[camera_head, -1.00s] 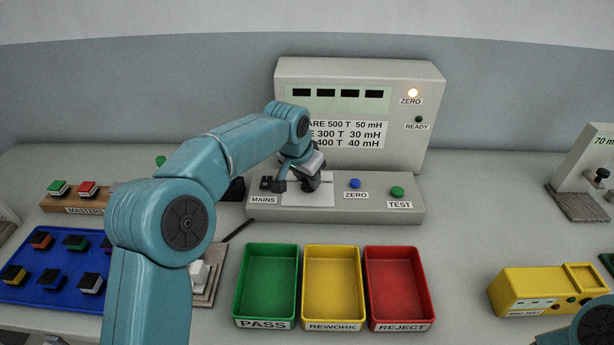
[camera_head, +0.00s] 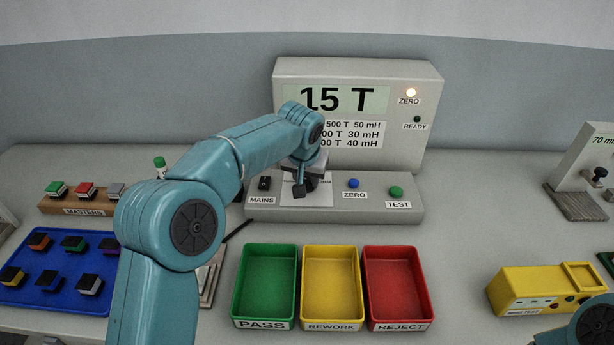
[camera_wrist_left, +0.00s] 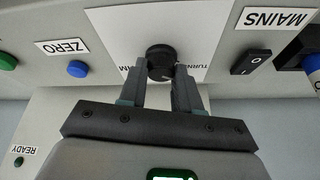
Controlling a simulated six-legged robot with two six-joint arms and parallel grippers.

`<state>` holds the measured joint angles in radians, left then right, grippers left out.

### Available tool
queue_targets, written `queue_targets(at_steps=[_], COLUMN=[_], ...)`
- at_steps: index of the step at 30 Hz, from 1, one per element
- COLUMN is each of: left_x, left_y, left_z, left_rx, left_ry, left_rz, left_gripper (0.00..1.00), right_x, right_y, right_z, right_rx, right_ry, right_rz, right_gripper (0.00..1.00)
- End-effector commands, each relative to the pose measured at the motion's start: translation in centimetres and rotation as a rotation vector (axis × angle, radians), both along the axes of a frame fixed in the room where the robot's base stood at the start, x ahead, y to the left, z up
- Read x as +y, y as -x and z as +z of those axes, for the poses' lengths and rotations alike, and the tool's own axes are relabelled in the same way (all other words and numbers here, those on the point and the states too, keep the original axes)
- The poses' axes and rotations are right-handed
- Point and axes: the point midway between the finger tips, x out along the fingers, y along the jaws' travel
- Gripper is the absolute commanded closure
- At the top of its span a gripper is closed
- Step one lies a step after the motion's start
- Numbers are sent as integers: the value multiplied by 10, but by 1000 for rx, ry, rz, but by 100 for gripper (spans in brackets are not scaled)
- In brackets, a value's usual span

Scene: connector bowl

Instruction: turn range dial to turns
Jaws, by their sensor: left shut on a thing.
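The range dial (camera_wrist_left: 160,57) is a round black knob on a white label plate in the left wrist view. My left gripper (camera_wrist_left: 160,80) has a finger on each side of it and is shut on it. In the head view the left gripper (camera_head: 304,184) is over the label plate and hides most of the dial. The words on the plate are partly covered; "TURN" shows on one side. The tester's display (camera_head: 336,98) reads "15 T". My right gripper is not in view.
The MAINS switch (camera_head: 265,183), blue ZERO button (camera_head: 353,183) and green TEST button (camera_head: 396,192) flank the dial. The ZERO lamp (camera_head: 411,92) is lit; the READY lamp (camera_head: 417,119) is dark. Green, yellow and red bins (camera_head: 398,322) stand in front.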

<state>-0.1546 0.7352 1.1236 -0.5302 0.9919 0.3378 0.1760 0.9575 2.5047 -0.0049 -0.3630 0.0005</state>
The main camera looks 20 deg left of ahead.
Motion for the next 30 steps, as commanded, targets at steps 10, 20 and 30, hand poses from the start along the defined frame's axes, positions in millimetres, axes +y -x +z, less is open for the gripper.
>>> queue_targets(at_steps=[10, 20, 30], left_x=[1, -1, -6], left_y=[0, 5, 37], left_z=[1, 14, 95], left_rx=[-1, -4, -7], left_ry=[0, 1, 2], left_rz=[1, -1, 0], left_gripper=[43, 43, 43], right_x=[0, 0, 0], right_y=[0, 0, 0], right_z=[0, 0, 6], right_rx=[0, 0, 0], right_ry=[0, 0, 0], right_rz=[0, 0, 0], right_gripper=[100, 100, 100])
